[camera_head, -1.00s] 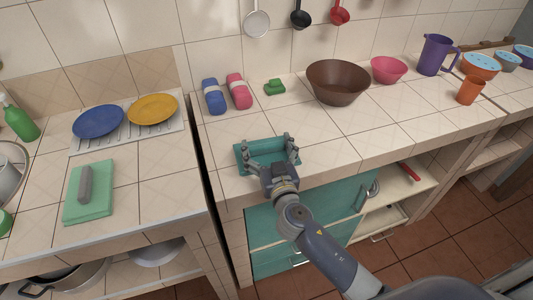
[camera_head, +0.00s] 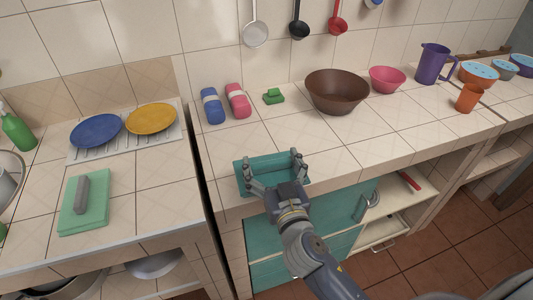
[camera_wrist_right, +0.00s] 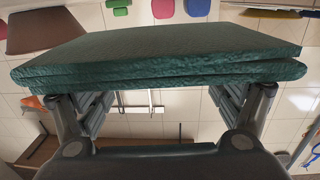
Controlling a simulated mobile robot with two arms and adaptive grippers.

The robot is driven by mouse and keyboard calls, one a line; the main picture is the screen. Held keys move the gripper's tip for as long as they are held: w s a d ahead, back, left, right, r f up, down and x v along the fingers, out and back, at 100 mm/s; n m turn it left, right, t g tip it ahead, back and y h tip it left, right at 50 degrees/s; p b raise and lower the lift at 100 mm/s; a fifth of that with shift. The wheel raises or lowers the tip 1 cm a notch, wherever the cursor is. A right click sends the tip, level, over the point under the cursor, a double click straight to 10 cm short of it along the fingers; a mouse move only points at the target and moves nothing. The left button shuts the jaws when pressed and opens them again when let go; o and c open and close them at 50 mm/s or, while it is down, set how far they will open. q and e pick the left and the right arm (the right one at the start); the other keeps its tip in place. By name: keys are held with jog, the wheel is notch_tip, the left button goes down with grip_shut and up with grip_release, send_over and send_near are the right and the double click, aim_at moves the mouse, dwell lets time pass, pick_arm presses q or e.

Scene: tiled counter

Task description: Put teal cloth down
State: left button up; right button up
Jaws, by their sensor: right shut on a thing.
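The teal cloth (camera_head: 268,178) is a flat, folded rectangle over the front part of the middle counter in the head view. My right gripper (camera_head: 272,163) is shut on it, with a finger at each side. In the right wrist view the cloth (camera_wrist_right: 160,55) shows as thick folded layers between the fingers, spanning nearly the whole width. It looks level. I cannot tell whether its underside touches the tiles. My left gripper is not in view.
On the middle counter (camera_head: 345,150), blue (camera_head: 212,105) and pink (camera_head: 238,100) bundles, a green item (camera_head: 273,96) and a brown bowl (camera_head: 337,92) stand behind the cloth. Bare tiles lie right of it. A gap separates the left counter, with a green board (camera_head: 84,205).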

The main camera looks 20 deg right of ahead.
pick_arm(q)
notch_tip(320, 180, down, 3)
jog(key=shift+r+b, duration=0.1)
jog(key=shift+b, duration=1.05)
pick_arm(e)
jog(key=s+d+f, duration=0.1)
jog(key=s, duration=0.6)
jog(key=s+d+f, duration=0.1)
jog(key=s+d, duration=0.1)
jog(key=s, duration=0.6)
jog(key=shift+f+y, duration=0.3)
jog(key=shift+f, duration=0.05)
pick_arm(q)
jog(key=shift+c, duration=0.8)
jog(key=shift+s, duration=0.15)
pick_arm(e)
jog(key=shift+s+a, duration=0.15)
jog(key=shift+a, duration=0.05)
